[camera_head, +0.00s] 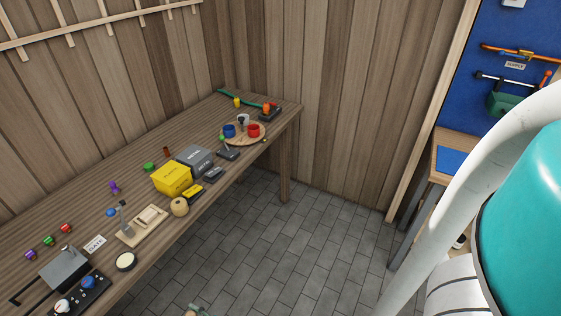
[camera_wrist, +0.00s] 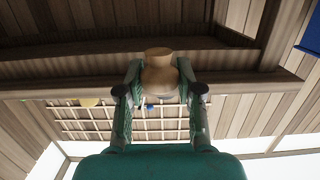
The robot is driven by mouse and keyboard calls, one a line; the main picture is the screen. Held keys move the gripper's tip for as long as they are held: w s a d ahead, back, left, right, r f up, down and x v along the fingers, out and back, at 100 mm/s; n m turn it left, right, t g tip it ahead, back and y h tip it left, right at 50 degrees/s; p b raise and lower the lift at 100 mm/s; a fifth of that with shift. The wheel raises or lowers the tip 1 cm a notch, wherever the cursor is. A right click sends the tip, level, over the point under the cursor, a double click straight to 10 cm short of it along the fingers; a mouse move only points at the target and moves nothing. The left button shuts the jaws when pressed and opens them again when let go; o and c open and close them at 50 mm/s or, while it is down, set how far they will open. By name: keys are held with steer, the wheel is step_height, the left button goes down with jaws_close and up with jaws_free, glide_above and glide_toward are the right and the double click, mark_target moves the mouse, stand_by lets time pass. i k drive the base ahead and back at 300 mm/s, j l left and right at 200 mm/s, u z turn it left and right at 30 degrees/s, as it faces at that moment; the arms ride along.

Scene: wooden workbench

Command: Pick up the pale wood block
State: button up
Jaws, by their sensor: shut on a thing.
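My gripper (camera_wrist: 160,70) shows in the wrist view, its two green fingers closed on either side of a pale wood block (camera_wrist: 160,80). The block has a flat, wider top, a narrower neck and a rounded body. It sits between the fingertips with its lower part partly hidden by my gripper.
Yellow (camera_head: 172,179) and grey boxes (camera_head: 194,159) stand mid-bench. A round wooden tray (camera_head: 243,139) with cups is farther back. A grey hinged box (camera_head: 65,270) is at the near left. Open tiled floor lies right of the bench. A wooden lattice (camera_wrist: 100,118) shows behind my gripper.

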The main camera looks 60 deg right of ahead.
mark_target(149, 215)
steer(key=i+j+z, duration=0.25)
steer(key=j+z, duration=0.3)
steer(key=i+j+z, duration=0.25)
steer(key=j, duration=0.2)
steer(key=k+z, duration=0.1)
steer(key=z, duration=1.65)
